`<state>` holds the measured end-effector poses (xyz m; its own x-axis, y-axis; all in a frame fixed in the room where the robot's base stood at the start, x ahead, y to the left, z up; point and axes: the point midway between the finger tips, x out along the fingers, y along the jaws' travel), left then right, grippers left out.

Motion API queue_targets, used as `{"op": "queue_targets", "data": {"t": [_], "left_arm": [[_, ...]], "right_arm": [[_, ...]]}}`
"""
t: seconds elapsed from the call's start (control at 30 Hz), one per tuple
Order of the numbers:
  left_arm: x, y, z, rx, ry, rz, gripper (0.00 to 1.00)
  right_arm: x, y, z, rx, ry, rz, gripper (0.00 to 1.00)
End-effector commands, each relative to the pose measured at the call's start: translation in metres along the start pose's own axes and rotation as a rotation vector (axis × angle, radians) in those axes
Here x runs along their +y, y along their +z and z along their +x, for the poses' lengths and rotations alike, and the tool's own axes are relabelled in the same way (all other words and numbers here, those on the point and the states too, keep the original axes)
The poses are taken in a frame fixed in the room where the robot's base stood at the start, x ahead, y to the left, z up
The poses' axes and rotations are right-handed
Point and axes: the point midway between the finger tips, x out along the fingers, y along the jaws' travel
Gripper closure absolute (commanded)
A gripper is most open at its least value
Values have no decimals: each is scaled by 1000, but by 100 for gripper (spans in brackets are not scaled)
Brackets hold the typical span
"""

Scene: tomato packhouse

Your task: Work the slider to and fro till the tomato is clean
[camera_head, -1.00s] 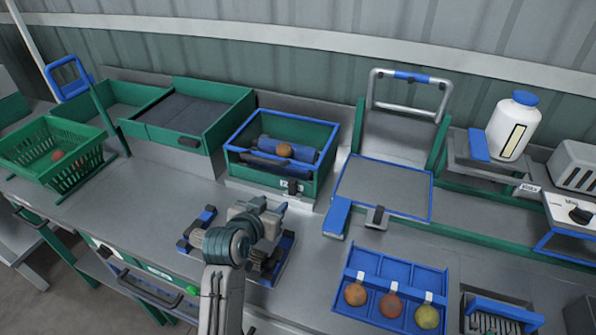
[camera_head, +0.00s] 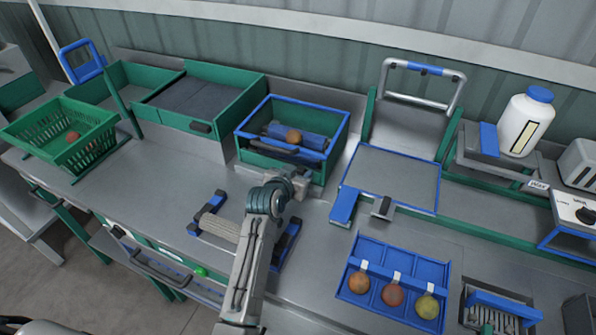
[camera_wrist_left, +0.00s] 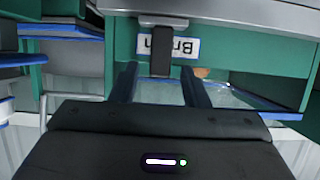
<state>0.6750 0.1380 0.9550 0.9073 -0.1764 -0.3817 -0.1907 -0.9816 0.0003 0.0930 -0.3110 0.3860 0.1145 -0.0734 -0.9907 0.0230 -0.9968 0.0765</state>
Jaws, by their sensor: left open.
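The green brush box (camera_head: 280,165) with a blue rim stands at the back middle. An orange-red tomato (camera_head: 294,137) rests inside it among blue and dark brush parts. My left gripper (camera_head: 300,182) is at the box's front face. In the left wrist view, upside down, its two open fingers (camera_wrist_left: 158,76) point at the dark slider handle (camera_wrist_left: 161,52), which stands in line with the gap between them. I cannot tell whether they touch it. The partly covered label (camera_wrist_left: 183,47) is beside the handle. A bit of the tomato (camera_wrist_left: 202,72) shows there. My right gripper is not in view.
A blue tray (camera_head: 358,297) with three tomatoes lies at the front right. A grey board with a blue rim (camera_head: 437,190) is right of the box. A blue-ended roller tool (camera_head: 209,198) lies below my left arm. A green basket (camera_head: 62,158) stands far left.

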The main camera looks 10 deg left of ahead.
Motion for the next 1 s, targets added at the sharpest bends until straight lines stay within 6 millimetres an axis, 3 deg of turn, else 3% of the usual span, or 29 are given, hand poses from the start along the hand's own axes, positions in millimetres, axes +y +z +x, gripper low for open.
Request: {"op": "queue_targets", "data": {"t": [0.27, 0.47, 0.77, 1.0], "left_arm": [[0, 0, 1, -1, 0, 0, 60], [0, 0, 1, -1, 0, 0, 99], [-6, 0, 1, -1, 0, 1, 100], [-49, 0, 1, -2, -4, 8, 100]], "right_arm": [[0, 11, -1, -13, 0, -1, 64], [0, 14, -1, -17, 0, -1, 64], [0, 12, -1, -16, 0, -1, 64], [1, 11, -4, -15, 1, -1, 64]]}}
